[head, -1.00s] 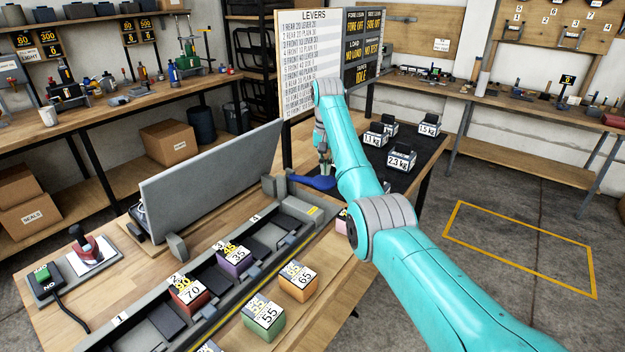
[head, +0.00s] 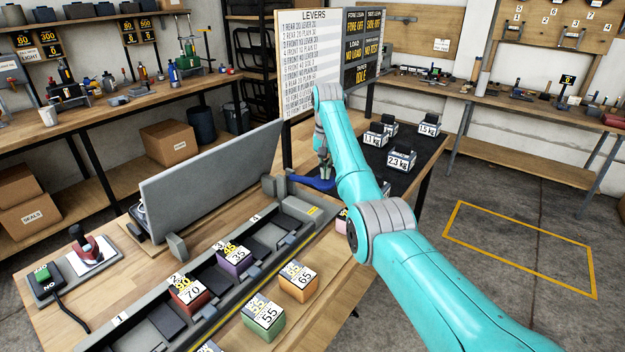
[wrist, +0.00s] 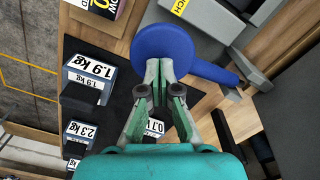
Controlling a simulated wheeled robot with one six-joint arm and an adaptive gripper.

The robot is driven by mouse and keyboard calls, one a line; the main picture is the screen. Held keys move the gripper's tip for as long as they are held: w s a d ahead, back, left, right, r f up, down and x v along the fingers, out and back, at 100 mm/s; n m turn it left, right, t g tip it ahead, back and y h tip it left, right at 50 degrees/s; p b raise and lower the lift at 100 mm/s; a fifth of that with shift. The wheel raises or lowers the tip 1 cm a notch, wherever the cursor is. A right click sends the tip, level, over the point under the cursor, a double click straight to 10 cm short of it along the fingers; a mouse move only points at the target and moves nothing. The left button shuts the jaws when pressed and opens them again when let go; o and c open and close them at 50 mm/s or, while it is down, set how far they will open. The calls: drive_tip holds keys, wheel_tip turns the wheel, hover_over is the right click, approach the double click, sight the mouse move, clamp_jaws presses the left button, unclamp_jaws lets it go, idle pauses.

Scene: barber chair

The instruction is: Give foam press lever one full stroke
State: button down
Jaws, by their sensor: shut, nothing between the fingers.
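A blue lever with a broad round pad (head: 318,184) sits at the far end of the grey rail fixture. In the wrist view, the round blue pad (wrist: 165,50) fills the top middle, and its arm runs right toward a grey bracket. My gripper (head: 323,172) is over the blue pad, pointing down. In the wrist view, my gripper (wrist: 160,68) is shut and empty, its fingertips overlapping the pad's near edge. I cannot tell whether they touch it. My arm hides part of the fixture's far end in the head view.
A black mat (head: 428,160) with several labelled weights (head: 402,158) lies right of the lever. A tall grey panel (head: 215,180) stands left of it. Coloured blocks, including an orange one (head: 297,284), are along the rail. A levers board (head: 308,62) stands behind.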

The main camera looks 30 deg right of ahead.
sight(325, 180)
drive_tip(key=shift+f, duration=2.05)
drive_tip(key=shift+r, duration=2.55)
